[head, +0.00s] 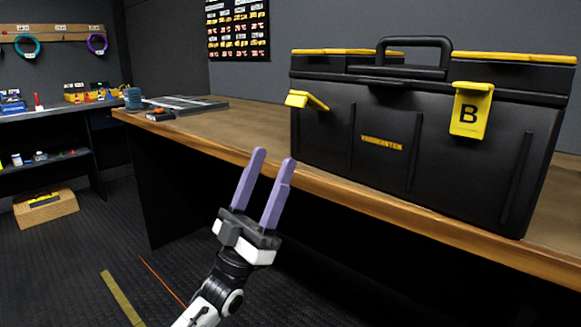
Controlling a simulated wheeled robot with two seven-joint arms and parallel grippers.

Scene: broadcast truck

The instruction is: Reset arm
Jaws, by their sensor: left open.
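My left gripper (272,164) is in the head view, with two purple fingers pointing up and apart. It is open, with nothing between the fingers. It is in front of the wooden workbench's front edge, left of the black toolbox, touching neither as far as I can tell. My left arm comes in from the bottom, left of the middle. My right gripper is not in view.
A black toolbox (340,134) with yellow latches, the right one marked B, stands on the workbench (237,128); its left latch sticks out. A flat panel (185,104) lies farther left. A cardboard box (46,207) sits on the floor. Floor at left is mostly clear.

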